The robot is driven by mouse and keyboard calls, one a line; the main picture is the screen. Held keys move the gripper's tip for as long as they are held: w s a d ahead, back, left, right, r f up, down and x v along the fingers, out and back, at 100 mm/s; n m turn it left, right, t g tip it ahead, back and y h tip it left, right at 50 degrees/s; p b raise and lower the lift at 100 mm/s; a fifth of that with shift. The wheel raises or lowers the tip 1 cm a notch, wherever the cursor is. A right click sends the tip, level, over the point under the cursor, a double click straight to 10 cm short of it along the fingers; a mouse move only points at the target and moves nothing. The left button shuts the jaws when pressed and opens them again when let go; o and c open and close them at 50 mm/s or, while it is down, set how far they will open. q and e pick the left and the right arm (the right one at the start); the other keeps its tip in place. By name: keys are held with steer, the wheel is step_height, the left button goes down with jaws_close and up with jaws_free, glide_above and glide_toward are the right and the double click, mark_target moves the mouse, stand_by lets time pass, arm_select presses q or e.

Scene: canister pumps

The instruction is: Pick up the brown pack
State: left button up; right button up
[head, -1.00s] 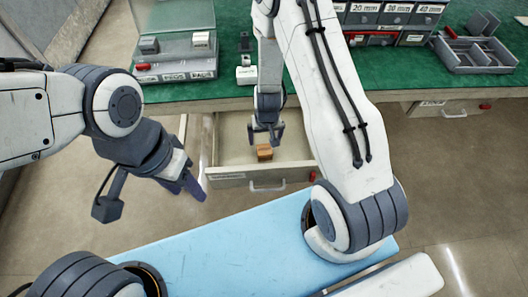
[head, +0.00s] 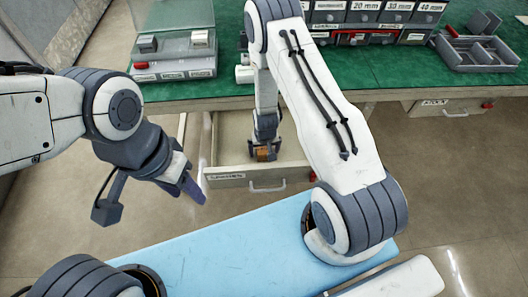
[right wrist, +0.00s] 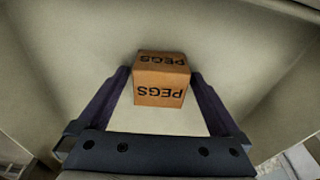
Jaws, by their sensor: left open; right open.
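The brown pack (right wrist: 160,80) is a small box marked PEGS, lying in an open drawer. In the head view the pack (head: 263,155) is partly hidden by my right gripper (head: 263,153). In the right wrist view my right gripper (right wrist: 161,80) is open, with one finger on each side of the pack. A narrow gap seems to show beside the fingers, and I cannot tell whether either touches it. My left gripper (head: 188,187) hangs empty to the left of the drawer, away from the pack.
The open drawer (head: 225,177) has a labelled front with a handle, and its walls stand around the pack. Above it is the green-topped workbench (head: 390,75). A grey divided tray (head: 475,55) and a rack of labelled bins (head: 375,15) stand on the bench.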

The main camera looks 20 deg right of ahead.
steer(key=shift+c, duration=0.3)
steer(key=c, duration=1.4)
steer(key=shift+o, duration=0.2)
steer(key=shift+r, duration=0.1)
